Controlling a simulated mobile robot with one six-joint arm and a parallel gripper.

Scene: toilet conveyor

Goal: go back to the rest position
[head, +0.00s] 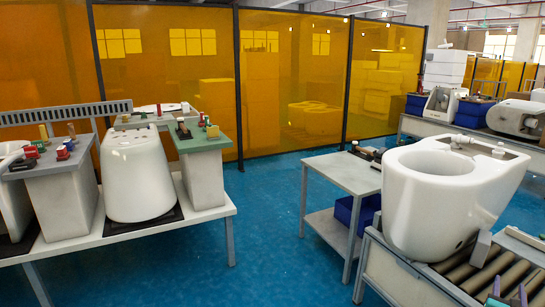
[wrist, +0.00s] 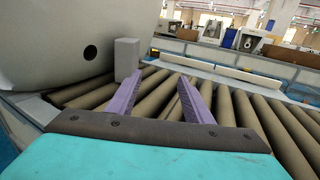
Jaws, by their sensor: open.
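My gripper (wrist: 162,92) shows in the wrist view with two purple fingers spread apart, open and with nothing between them. It is over the grey-brown rollers of the conveyor (wrist: 265,115). A large white toilet bowl (wrist: 60,35) stands close at its left, apart from the fingers, with a dark round hole in its side. In the head view, a white toilet bowl (head: 430,215) sits on the roller conveyor at the right.
A small grey block (wrist: 126,58) stands beside the bowl on the conveyor. In the head view, a long table (head: 135,235) at the left bears another white bowl (head: 138,175) and tools. A grey cart (head: 345,175) stands near the conveyor. Blue floor (head: 260,230) between them is clear.

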